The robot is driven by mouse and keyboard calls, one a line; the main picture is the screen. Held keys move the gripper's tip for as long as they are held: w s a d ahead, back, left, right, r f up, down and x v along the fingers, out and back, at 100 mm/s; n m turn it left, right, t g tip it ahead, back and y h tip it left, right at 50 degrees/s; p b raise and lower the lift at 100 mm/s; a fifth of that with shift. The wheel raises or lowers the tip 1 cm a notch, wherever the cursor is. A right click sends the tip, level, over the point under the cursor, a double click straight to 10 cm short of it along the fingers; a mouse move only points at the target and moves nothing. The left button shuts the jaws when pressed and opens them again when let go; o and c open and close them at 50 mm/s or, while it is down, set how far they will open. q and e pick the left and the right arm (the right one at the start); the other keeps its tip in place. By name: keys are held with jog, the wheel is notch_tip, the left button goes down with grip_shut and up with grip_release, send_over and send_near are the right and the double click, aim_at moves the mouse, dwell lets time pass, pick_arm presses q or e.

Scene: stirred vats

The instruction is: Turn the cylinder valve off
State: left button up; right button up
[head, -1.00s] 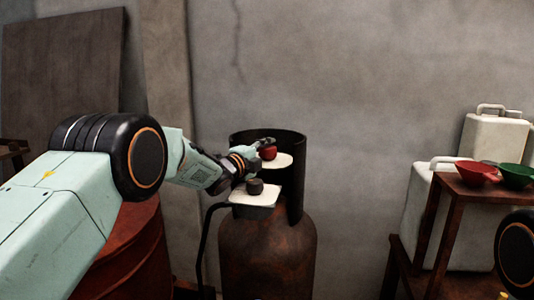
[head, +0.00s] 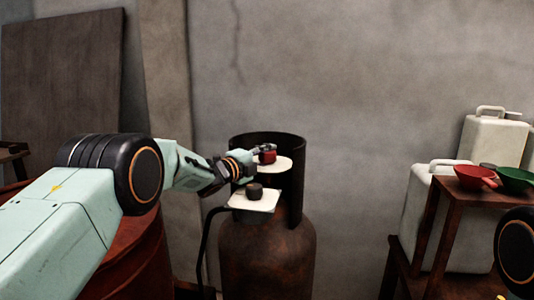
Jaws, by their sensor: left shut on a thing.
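A rusty brown gas cylinder (head: 268,255) stands against the wall in the middle of the head view, with a dark open collar (head: 290,150) around its top. Inside the collar a small red valve knob (head: 268,158) sits over a white round plate (head: 283,166). My left gripper (head: 265,150) reaches in from the left and is shut on the red knob; its fingers partly hide the knob. In front and lower, a dark knob (head: 254,191) sits on a white square plate (head: 262,205). My right gripper is out of view.
A black hose (head: 203,250) runs down the cylinder's left side. A dark red drum (head: 130,265) stands at left under my arm. At right, a brown table (head: 450,200) holds a red funnel (head: 474,177) and a green funnel (head: 516,179), beside white canisters (head: 495,135).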

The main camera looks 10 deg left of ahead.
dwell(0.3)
pick_arm(q)
jog(key=o, duration=1.2)
jog(key=shift+c, duration=0.2)
jog(key=shift+s+a, duration=0.1)
jog(key=v, duration=1.1)
jog(key=shift+s+a, duration=0.2)
jog(key=shift+s, duration=0.15)
jog(key=shift+r, duration=0.1)
